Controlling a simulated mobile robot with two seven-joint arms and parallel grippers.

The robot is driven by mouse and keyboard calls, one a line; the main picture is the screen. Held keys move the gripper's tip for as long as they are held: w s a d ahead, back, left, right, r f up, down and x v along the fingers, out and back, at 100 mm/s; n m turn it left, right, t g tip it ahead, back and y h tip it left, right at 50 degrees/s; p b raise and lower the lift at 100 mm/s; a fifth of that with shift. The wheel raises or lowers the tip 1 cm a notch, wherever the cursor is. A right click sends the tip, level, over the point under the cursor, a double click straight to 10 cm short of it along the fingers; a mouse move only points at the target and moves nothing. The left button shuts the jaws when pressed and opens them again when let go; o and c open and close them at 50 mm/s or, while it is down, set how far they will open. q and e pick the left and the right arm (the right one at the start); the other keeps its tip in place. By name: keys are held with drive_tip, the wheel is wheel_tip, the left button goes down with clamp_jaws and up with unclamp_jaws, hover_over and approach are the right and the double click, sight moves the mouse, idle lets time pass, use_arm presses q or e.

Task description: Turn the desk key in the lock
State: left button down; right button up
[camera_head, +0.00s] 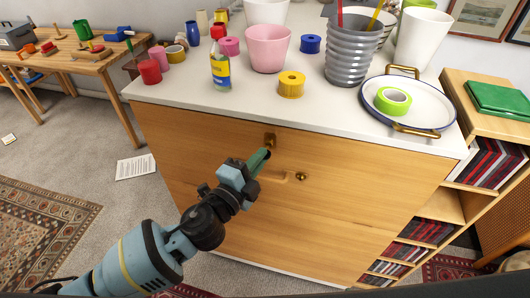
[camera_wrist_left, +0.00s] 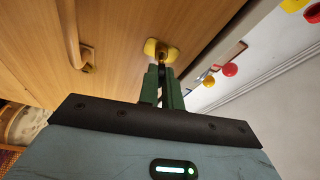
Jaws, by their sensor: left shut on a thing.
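The wooden desk front (camera_head: 220,200) carries a brass lock plate (camera_head: 270,137) near its top edge. In the left wrist view the brass plate (camera_wrist_left: 151,46) is just ahead of my fingertips. A small brass key (camera_wrist_left: 169,55) shows at the plate, its outer end between the green fingers. My left gripper (camera_head: 264,156) is shut on the key, just below the lock plate in the head view; its fingers also show in the left wrist view (camera_wrist_left: 162,78). How far the key sits in the lock is hidden by the fingers. My right gripper is not in view.
A wooden handle (camera_head: 285,177) with a brass knob (camera_head: 302,177) sits right of my left gripper, close by. The white top (camera_head: 330,120) holds a pink pot (camera_head: 268,48), a glue bottle (camera_head: 220,72), yellow tape (camera_head: 291,85) and a round tray (camera_head: 440,118). The floor left is mostly clear.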

use_arm(q)
drive_tip(key=shift+r+m, duration=0.15)
drive_tip(key=shift+m, duration=0.55)
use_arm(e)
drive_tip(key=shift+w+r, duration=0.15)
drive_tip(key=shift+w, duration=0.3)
use_arm(q)
drive_tip(key=shift+r+m, duration=0.1)
drive_tip(key=shift+m, duration=0.2)
drive_tip(key=c, duration=2)
unclamp_jaws()
drive_tip(key=shift+g, duration=0.3)
drive_tip(key=o, duration=0.5)
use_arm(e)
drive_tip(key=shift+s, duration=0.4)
